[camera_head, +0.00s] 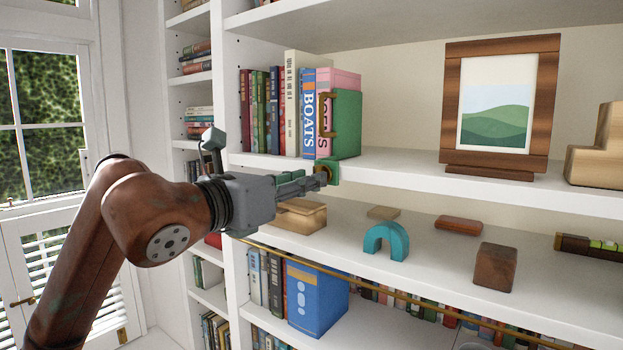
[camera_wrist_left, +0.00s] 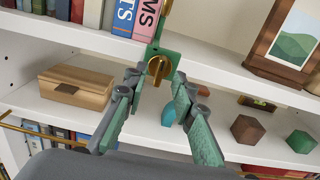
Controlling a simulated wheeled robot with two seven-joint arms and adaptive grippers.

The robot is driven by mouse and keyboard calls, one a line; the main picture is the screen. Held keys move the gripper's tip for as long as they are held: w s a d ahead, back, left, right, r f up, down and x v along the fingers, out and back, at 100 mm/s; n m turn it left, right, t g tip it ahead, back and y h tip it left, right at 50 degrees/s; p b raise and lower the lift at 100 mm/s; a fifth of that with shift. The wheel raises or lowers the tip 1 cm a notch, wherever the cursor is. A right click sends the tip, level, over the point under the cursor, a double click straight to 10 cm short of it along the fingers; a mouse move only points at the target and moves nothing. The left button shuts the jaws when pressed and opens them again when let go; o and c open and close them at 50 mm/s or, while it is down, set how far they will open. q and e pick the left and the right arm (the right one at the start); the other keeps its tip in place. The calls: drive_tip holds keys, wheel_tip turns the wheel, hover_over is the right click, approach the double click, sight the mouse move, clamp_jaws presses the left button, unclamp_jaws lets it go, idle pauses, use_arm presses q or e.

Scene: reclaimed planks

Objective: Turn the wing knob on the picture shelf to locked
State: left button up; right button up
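The brass wing knob (camera_head: 329,175) sits on a green plate at the front edge of the picture shelf (camera_head: 400,163). In the left wrist view the knob (camera_wrist_left: 159,67) shows just beyond and between my fingertips, its wing looking roughly upright. No lock marking is readable. My left gripper (camera_head: 318,180) points at the knob from the left; in the left wrist view its two green-padded fingers (camera_wrist_left: 157,79) are apart, one on each side of the knob. I cannot tell whether they touch it. My right gripper is in neither view.
A green block (camera_head: 347,125) with a brass handle stands above the knob, beside books (camera_head: 309,112). A framed picture (camera_head: 495,105) stands to the right. The lower shelf holds a wooden box (camera_head: 300,217), a teal arch (camera_head: 386,241) and a brown cube (camera_head: 495,267).

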use_arm(q)
drive_tip(key=v, duration=0.9)
drive_tip(key=shift+s+a, duration=0.2)
